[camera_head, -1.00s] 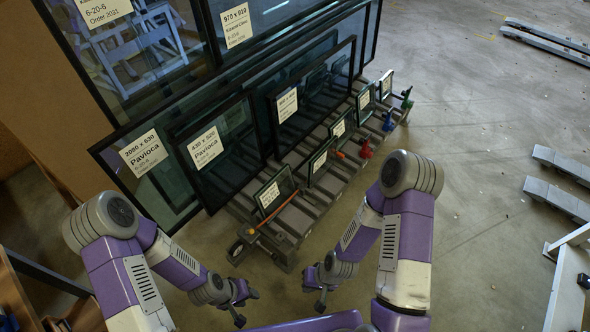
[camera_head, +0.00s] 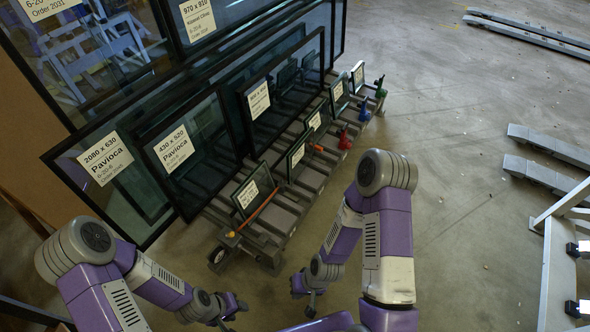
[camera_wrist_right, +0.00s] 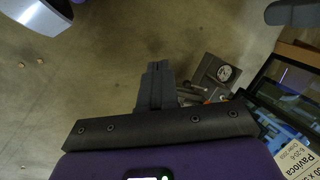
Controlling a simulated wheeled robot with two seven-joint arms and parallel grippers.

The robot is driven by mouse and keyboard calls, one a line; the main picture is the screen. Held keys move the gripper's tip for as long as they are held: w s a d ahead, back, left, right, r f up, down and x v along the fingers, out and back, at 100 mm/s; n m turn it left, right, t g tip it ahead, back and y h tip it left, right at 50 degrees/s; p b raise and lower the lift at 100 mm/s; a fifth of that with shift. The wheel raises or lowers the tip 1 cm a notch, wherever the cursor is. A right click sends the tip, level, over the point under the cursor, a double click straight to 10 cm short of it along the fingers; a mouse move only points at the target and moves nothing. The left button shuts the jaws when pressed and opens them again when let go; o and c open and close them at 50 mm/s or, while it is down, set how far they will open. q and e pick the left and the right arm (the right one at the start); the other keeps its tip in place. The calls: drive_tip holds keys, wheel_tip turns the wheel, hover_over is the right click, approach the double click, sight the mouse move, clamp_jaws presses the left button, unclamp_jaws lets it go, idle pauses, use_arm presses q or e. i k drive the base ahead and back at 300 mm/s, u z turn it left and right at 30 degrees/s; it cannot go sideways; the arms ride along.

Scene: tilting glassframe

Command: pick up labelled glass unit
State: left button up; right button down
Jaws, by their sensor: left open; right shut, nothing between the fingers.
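Several labelled glass units lean on a low grey rack. The small front unit (camera_head: 251,193) has a white label and stands at the near end. Behind it stand the "430 x 520 Pavioca" unit (camera_head: 196,148) and the "2080 x 630 Pavioca" unit (camera_head: 107,160). Part of a Pavioca unit's label (camera_wrist_right: 288,140) shows at the right of the right wrist view. My left gripper (camera_head: 231,310) is open, in front of the rack's near end and apart from it. My right gripper (camera_head: 305,298) is shut and empty, also apart from the rack; it shows in the right wrist view (camera_wrist_right: 157,72).
The grey rack (camera_head: 300,190) runs away to the upper right, with an orange bar (camera_head: 258,210) at its near end. Red (camera_head: 345,138) and green clamps sit along its right side. Grey rails (camera_head: 550,147) and a white frame stand at the right. Floor between is clear.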

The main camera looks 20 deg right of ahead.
sight(297, 157)
drive_tip(key=z, duration=2)
drive_tip(key=i, duration=1.95)
drive_tip(key=u, duration=3.65)
drive_tip(key=i, duration=0.55)
drive_tip(key=z, duration=0.05)
